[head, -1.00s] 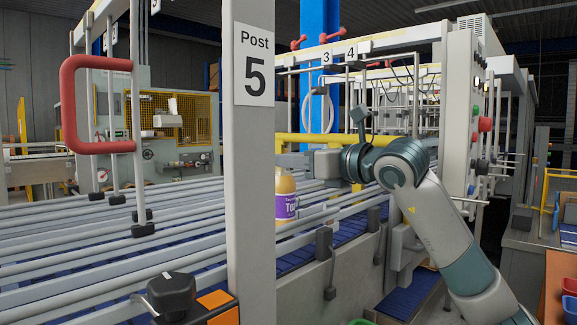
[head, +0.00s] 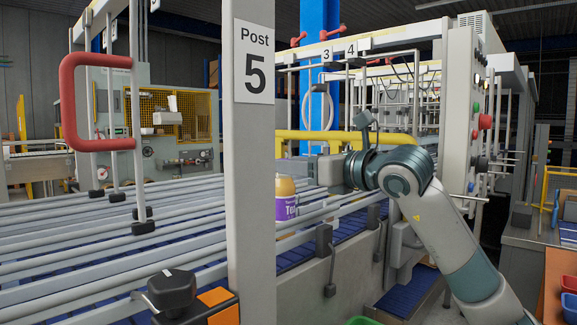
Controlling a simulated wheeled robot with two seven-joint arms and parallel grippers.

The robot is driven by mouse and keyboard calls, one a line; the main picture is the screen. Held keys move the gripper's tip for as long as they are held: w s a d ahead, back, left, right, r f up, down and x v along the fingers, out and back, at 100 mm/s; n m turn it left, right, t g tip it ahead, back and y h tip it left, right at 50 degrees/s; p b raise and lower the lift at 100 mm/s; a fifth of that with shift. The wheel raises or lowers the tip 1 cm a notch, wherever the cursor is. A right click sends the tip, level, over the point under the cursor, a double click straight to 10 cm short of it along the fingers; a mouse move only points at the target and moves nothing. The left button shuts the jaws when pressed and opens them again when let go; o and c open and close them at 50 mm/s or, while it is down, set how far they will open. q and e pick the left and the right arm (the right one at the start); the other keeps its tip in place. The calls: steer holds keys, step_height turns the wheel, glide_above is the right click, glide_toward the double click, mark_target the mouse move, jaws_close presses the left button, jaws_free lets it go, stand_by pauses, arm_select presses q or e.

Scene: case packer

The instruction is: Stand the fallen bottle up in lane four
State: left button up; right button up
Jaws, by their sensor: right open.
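A bottle (head: 286,205) with a tan cap and a purple label stands upright between the guide rails of the conveyor. Its left side is hidden by the grey post. My right gripper (head: 312,172) is just to the right of the bottle's top, at about cap height, with its jaws open and nothing seen in them. A narrow gap shows between it and the cap. Its fingertips are small and hard to make out. Lane signs 3 and 4 (head: 350,50) hang on the frame behind. My left gripper is not in view.
The Post 5 upright (head: 252,180) blocks part of the lanes. Long guide rails (head: 110,240) run over the blue conveyor. A yellow bar (head: 345,142) crosses behind my right gripper. A red handle (head: 70,105) and a black knob (head: 172,292) are at the left.

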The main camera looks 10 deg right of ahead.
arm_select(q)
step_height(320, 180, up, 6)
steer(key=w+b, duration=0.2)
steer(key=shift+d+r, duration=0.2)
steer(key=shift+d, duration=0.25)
arm_select(e)
steer(key=v, duration=1.1)
steer(key=shift+s, duration=0.15)
